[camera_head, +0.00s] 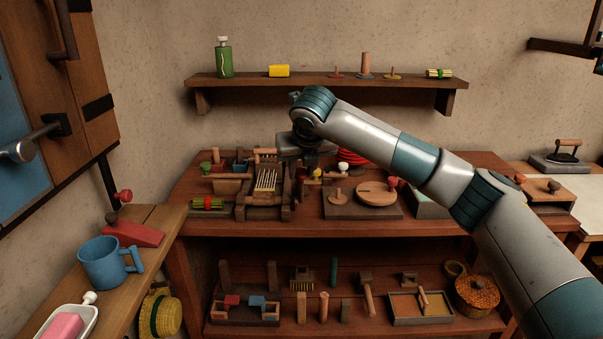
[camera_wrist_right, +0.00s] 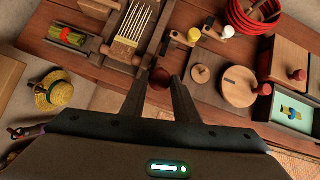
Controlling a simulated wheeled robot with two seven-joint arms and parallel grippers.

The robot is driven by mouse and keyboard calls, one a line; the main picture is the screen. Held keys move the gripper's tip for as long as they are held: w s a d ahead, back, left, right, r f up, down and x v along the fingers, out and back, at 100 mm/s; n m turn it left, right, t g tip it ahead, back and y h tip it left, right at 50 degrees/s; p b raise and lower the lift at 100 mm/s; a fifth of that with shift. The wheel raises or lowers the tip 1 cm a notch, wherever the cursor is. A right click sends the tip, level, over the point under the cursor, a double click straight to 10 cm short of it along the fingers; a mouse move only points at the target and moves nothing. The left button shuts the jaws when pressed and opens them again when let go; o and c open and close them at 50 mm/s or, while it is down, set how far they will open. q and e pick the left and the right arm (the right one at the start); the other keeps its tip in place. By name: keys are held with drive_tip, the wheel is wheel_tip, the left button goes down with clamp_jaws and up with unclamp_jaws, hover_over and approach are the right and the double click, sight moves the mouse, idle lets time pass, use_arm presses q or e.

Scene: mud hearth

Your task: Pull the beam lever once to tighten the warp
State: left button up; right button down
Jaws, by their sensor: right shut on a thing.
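A small wooden loom (camera_head: 262,205) with pale warp threads stands on the upper bench. Its threads (camera_wrist_right: 137,22) show at the top of the right wrist view. A dark reddish-brown ball knob (camera_wrist_right: 160,77), which looks like the end of the beam lever, sits beside the loom's right side. My right gripper (camera_wrist_right: 160,88) is shut on this knob, one finger on each side. In the head view the right gripper (camera_head: 304,146) is above the loom's right side, and the lever is mostly hidden there. My left gripper is not in view.
Right of the gripper lie a round wooden lid-like disc (camera_wrist_right: 239,87), a red coil (camera_wrist_right: 252,14), a white knob (camera_wrist_right: 228,31) and a yellow knob (camera_wrist_right: 193,36). A wall shelf (camera_head: 330,80) runs behind. A blue mug (camera_head: 104,262) stands on the left bench.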

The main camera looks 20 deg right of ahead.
drive_tip(key=shift+s+a+f, duration=0.15)
drive_tip(key=shift+s+f, duration=0.1)
drive_tip(key=shift+f, duration=0.35)
drive_tip(key=c, duration=1.4)
unclamp_jaws()
drive_tip(key=shift+s, duration=0.1)
drive_tip(key=shift+r, duration=0.25)
